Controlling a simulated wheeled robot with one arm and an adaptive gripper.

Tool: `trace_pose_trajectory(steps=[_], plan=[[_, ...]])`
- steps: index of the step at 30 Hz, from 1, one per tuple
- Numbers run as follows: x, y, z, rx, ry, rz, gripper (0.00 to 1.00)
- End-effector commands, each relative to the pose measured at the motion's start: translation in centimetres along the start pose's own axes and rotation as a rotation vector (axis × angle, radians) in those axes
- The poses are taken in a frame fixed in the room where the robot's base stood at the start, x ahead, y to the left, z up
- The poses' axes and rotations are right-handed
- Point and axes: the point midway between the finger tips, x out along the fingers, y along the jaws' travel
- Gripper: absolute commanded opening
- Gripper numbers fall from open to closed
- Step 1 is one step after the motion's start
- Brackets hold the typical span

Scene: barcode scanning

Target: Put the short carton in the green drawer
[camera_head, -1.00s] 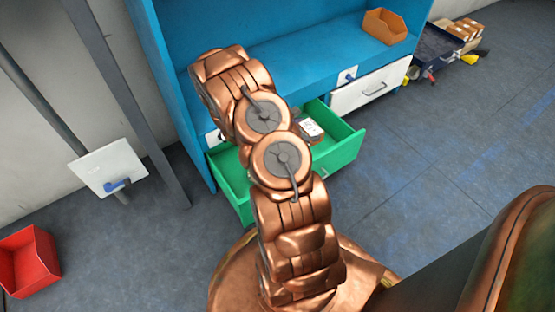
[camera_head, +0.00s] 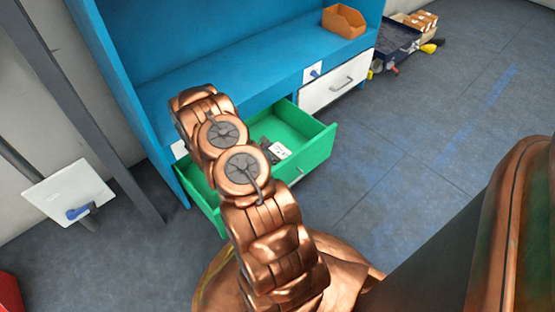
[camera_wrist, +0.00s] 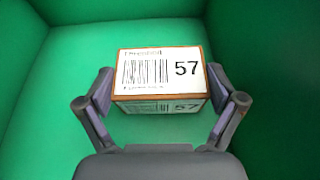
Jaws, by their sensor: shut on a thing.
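The short carton (camera_wrist: 160,72) is a small brown box with a white label, a barcode and "57" on top. It sits between the two fingers of my gripper (camera_wrist: 160,82), which is shut on its sides. The green drawer (camera_head: 318,152) is pulled out of the blue unit, and its green inside (camera_wrist: 45,95) surrounds the carton in the wrist view. In the head view the carton's white label (camera_head: 280,151) shows within the drawer, partly hidden by my arm. Whether the carton touches the drawer floor I cannot tell.
The blue workbench (camera_head: 245,80) stands above the drawer, with a closed white drawer (camera_head: 335,88) to the right. An orange bin (camera_head: 344,21) is on its top. A grey post and white panel (camera_head: 68,190) stand at left.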

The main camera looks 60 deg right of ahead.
Motion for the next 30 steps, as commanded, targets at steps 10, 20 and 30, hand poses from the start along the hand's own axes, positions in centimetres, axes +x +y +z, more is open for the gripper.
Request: trace_pose_trajectory(steps=[10, 20, 30], plan=[[1.0, -0.1, -2.4, 0.000, 0.000, -0.001, 0.46], [1.1, -0.1, -2.6, 0.000, 0.000, -0.002, 1.00], [1.1, -0.1, -2.5, 0.000, 0.000, -0.002, 1.00]])
